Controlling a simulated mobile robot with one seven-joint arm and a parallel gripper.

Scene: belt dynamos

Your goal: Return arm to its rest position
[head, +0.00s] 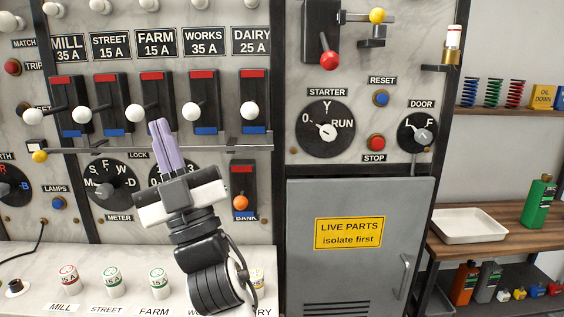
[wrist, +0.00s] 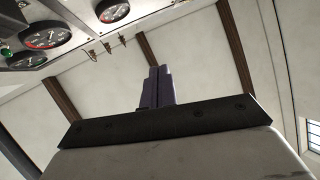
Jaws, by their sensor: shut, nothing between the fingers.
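My gripper (head: 161,146) is in the head view, in front of the lower left part of the switch panel. Its two purple fingers are together, point up and hold nothing. My black and white wrist and arm reach up to it from the bottom of the picture. The fingers also show in the wrist view (wrist: 157,88), closed, with gauges (wrist: 45,37) and a pale ceiling with brown beams beyond. My arm hides part of the dial beside the meter dial (head: 111,187) and part of the shelf below.
A row of breaker switches (head: 204,102) with white knobs lies behind and above my gripper. Several labelled fuses (head: 112,277) stand on the ledge below. A grey cabinet (head: 360,270) with a yellow sign is right of my arm. A white tray (head: 468,226) sits on a wooden bench farther right.

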